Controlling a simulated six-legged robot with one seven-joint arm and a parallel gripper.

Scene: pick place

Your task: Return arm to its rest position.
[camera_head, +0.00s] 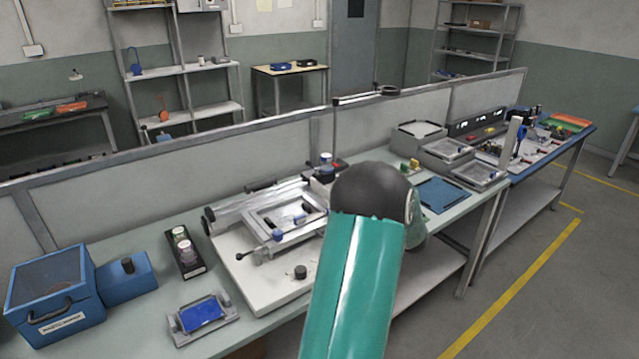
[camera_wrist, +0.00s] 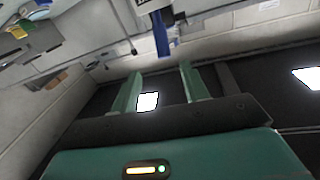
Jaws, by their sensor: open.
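My arm, green with a dark rounded joint, rises in front of the workbench (camera_head: 130,237) in the head view and hides part of it. My gripper is hidden in that view. In the wrist view my gripper (camera_wrist: 158,85) shows two green fingers standing apart on a dark bar. Nothing is between the fingers. The view past them is tilted, with a dark ceiling, bright lamps and pale walls, and no object touches the fingers.
The bench holds a blue box (camera_head: 50,290), a small tray with a blue block (camera_head: 202,314), a white fixture plate (camera_head: 262,283) and a blue mat (camera_head: 443,195). A low partition (camera_head: 180,178) runs behind. Open floor (camera_head: 540,290) lies to the right.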

